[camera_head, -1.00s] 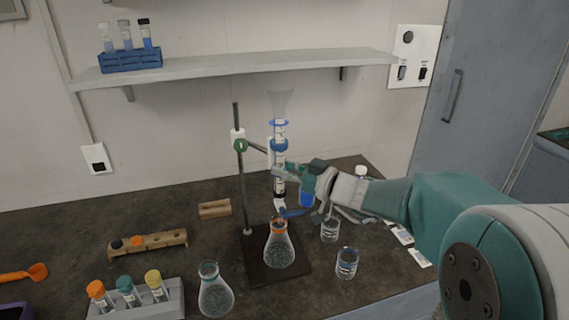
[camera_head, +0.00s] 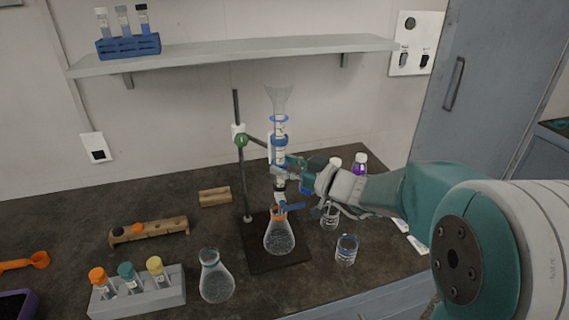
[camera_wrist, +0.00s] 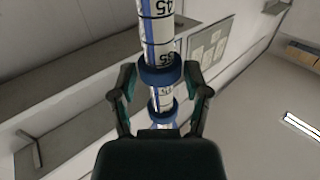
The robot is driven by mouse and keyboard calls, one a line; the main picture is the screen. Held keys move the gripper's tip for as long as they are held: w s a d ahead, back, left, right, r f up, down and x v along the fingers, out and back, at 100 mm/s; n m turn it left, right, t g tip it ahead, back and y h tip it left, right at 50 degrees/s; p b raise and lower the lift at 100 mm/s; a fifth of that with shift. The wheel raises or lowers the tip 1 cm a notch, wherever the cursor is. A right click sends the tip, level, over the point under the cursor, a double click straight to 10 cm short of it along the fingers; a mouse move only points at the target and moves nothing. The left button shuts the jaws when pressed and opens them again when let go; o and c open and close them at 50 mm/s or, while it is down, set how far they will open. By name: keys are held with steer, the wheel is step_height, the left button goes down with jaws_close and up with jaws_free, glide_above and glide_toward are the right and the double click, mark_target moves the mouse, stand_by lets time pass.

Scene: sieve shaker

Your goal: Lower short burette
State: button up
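The short burette (camera_head: 279,128) stands upright over the stand, with a clear funnel on top and a blue stopcock low down. A clamp with a green knob (camera_head: 241,140) joins it to the stand's pole (camera_head: 237,105). Its tip is at the mouth of an orange-collared flask (camera_head: 279,238); how far it reaches in I cannot tell. My gripper (camera_head: 283,172) is shut on the burette below the clamp. In the wrist view my gripper (camera_wrist: 161,76) has a finger on either side of the graduated burette (camera_wrist: 158,35), by a dark blue ring.
A second flask (camera_head: 216,280), a grey rack of capped tubes (camera_head: 150,298) and a wooden rack (camera_head: 150,233) stand left. Beakers (camera_head: 346,252) and bottles (camera_head: 359,165) are close to my arm on the right. A shelf (camera_head: 220,56) hangs behind.

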steer(key=shift+r, duration=0.1)
stand_by(0.3)
steer(key=s+d+r, duration=0.6)
steer(key=d+r, duration=0.1)
steer(key=d, duration=0.2)
stand_by(0.7)
steer(key=shift+s, duration=0.15)
